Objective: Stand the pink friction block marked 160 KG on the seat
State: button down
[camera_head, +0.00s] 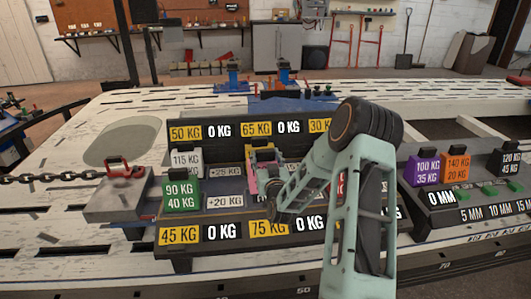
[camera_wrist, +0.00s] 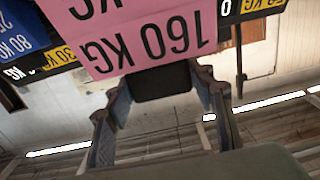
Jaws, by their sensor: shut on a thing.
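The pink block marked 160 KG (camera_wrist: 150,35) fills the top of the wrist view, its lettering upside down there. My gripper (camera_wrist: 163,88) is shut on the black knob of this block, with a finger on each side. In the head view some pink of the block (camera_head: 252,182) shows beside my gripper (camera_head: 262,188), over the middle of the dark labelled rack (camera_head: 228,216). My forearm and gripper hide part of the block and the rack there. I cannot tell whether the block touches the rack, and I cannot make out the seat clearly.
A green block (camera_head: 181,194) and a white 115 KG block (camera_head: 187,162) stand at the rack's left. Purple (camera_head: 424,168), orange (camera_head: 456,166) and dark (camera_head: 503,162) blocks stand at the right. A chained clamp (camera_head: 123,180) is at the left. Yellow and black weight labels line the rack.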

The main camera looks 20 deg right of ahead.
jog(key=shift+f+b, duration=1.75)
jog(key=shift+f, duration=0.8)
jog(key=c, duration=1)
grip_release()
jog(key=shift+o, duration=0.9)
jog(key=shift+f, duration=0.2)
jog(key=v, duration=1.2)
